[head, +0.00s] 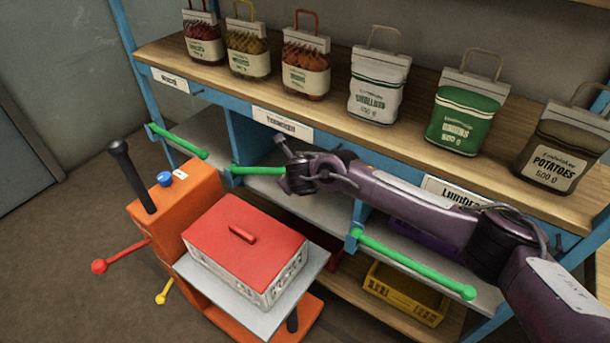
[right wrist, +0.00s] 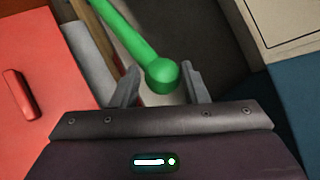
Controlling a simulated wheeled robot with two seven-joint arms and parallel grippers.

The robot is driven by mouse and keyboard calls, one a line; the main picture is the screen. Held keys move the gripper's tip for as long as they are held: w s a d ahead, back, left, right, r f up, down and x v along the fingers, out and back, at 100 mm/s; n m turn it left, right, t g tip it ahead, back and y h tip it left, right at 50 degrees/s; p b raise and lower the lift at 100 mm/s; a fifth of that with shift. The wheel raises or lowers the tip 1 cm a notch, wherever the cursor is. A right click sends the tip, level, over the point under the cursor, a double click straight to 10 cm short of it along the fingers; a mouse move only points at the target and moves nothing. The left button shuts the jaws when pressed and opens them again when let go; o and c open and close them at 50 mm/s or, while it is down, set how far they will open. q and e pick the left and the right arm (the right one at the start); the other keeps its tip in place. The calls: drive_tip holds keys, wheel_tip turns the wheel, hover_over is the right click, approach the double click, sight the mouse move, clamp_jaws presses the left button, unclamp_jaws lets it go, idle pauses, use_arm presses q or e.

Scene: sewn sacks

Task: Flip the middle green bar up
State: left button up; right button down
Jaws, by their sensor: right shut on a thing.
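Three green bars with ball ends sit along the front of the shelf's lower bays. The middle green bar (head: 256,170) runs sideways from a blue post to my right gripper (head: 288,168), which hides its far end. In the right wrist view the bar (right wrist: 128,32) ends in a green ball between the two fingers of my right gripper (right wrist: 161,74). That gripper is shut on the bar's ball end. The left green bar (head: 177,140) and the right green bar (head: 412,264) slope down to the right. My left gripper is not in view.
An orange cart (head: 172,215) with a black handle carries a red-lidded box (head: 245,245) close in front of the middle bay. Several sacks, including a green one (head: 463,115), stand on the wooden shelf above. A yellow crate (head: 403,293) sits low at right.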

drive_tip(key=shift+g+h, duration=0.5)
drive_tip(key=shift+w+a+r+p, duration=0.25)
drive_tip(key=shift+a+r+p, duration=0.1)
drive_tip(key=shift+r, duration=0.3)
drive_tip(key=shift+w+a+r+p, duration=0.3)
drive_tip(key=shift+r, duration=0.35)
drive_tip(key=shift+w+a+r+p, duration=0.25)
drive_tip(key=shift+a+r+p, duration=0.1)
drive_tip(key=shift+r, duration=0.3)
drive_tip(key=c, duration=0.8)
unclamp_jaws()
drive_tip(key=shift+n, duration=0.3)
drive_tip(key=shift+c, duration=0.2)
drive_tip(key=v, duration=0.7)
drive_tip(key=shift+s+r, duration=0.25)
drive_tip(key=shift+s, duration=0.05)
drive_tip(key=shift+a, duration=0.1)
